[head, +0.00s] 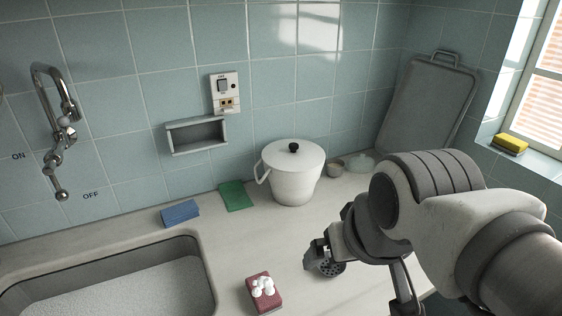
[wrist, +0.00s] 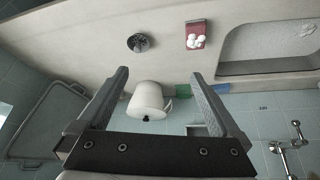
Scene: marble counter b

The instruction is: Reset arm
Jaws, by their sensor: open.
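My gripper (head: 316,253) is raised above the counter, with my arm reaching in from the right in the head view. In the wrist view the two fingers of my gripper (wrist: 158,73) are spread wide with nothing between their tips. A dark round perforated strainer (head: 331,268) lies on the counter, partly behind my gripper in the head view; the wrist view shows it whole (wrist: 139,42). A red sponge (head: 262,302) with white foam on top lies left of it, apart from my gripper; it also shows in the wrist view (wrist: 196,42).
A white lidded pot (head: 291,182) stands near the tiled wall. A blue sponge (head: 180,213) and green cloth (head: 235,196) lie left of it. A sink (head: 205,262) is at left, a tray (head: 425,105) leans at back right, and a yellow sponge (head: 509,144) sits on the sill.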

